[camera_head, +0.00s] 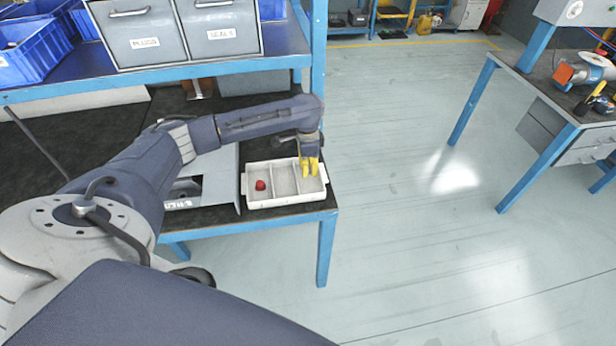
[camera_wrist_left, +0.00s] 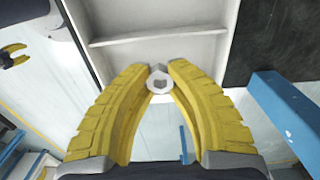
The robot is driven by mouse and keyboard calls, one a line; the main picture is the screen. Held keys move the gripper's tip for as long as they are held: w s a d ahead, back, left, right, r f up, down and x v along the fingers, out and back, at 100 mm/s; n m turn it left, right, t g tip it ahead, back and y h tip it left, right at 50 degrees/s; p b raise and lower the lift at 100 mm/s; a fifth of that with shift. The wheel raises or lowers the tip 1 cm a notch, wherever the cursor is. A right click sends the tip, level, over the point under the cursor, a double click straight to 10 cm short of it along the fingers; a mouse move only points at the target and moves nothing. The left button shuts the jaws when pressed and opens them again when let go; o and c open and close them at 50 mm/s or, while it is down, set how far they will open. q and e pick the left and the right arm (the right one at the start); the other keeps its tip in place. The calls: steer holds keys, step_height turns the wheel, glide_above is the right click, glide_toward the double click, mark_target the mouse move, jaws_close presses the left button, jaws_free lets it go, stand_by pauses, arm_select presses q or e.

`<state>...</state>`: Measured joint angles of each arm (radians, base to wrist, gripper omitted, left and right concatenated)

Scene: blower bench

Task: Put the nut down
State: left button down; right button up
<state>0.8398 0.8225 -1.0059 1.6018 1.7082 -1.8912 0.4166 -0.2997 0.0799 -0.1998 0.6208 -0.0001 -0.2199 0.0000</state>
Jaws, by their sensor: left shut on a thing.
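The nut (camera_wrist_left: 159,74) is a small grey metal ring, held between the tips of my left gripper's yellow fingers in the left wrist view. My left gripper (camera_head: 309,171) is shut on it. In the head view the nut is hidden, and the fingers point down at the right compartment of the white three-part tray (camera_head: 287,204). The tray's walls also show in the left wrist view (camera_wrist_left: 150,42). I cannot tell the exact height above its floor. What looks like my right gripper (camera_wrist_left: 13,51) is small at the left edge of the left wrist view, its jaw state unclear.
A red object (camera_head: 260,185) lies in the tray's left compartment. A grey panel (camera_head: 222,185) is left of the tray. A blue shelf post (camera_head: 319,60) rises close behind my left gripper. The tray is near the bench's right end; open floor lies beyond.

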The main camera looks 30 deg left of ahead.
mark_target(308, 181)
arm_select(q)
steer(key=shift+f, duration=2.1)
steer(key=shift+f, duration=0.15)
steer(key=c, duration=1.3)
jaws_free()
steer(key=shift+c, duration=0.2)
step_height(308, 181, up, 12)
steer(key=shift+r, duration=0.2)
